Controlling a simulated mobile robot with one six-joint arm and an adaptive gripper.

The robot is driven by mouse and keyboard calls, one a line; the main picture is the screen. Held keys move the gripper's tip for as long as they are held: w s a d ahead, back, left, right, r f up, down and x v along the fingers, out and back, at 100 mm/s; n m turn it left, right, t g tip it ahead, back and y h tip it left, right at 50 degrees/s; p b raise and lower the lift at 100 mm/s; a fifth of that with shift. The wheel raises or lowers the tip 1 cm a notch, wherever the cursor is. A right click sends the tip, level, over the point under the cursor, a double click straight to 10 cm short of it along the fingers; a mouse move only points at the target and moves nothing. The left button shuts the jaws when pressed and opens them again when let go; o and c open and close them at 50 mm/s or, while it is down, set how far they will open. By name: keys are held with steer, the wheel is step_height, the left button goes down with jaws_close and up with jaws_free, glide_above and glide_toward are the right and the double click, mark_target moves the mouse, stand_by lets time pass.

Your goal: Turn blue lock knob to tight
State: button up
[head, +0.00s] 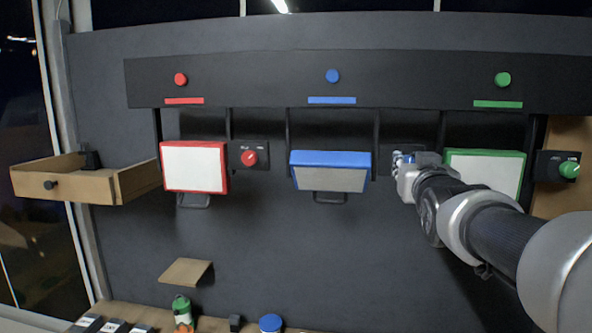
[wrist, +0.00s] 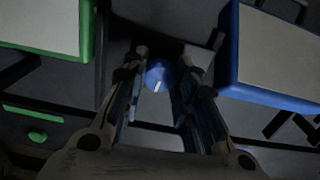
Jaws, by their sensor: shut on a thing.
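The blue lock knob (wrist: 158,77) shows in the wrist view between the two fingers of my gripper (wrist: 162,68). It is round, with a pale pointer mark on its face. The fingers stand on either side of it and are shut on it. In the head view my gripper (head: 404,168) reaches in from the right to the small dark panel beside the blue-framed box (head: 330,158). It hides the knob and most of the panel there, so the tight label cannot be read.
A red-framed box (head: 194,167) and red lock knob (head: 249,158) are at left. A green-framed box (head: 484,173) and green lock knob (head: 569,170) are at right. An open wooden drawer (head: 85,184) juts out far left. Round knobs line the upper panel (head: 256,82).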

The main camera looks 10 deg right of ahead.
steer(key=shift+r+m, duration=0.15)
steer(key=shift+m, duration=3.95)
steer(key=o, duration=1.1)
steer(key=v, duration=1.2)
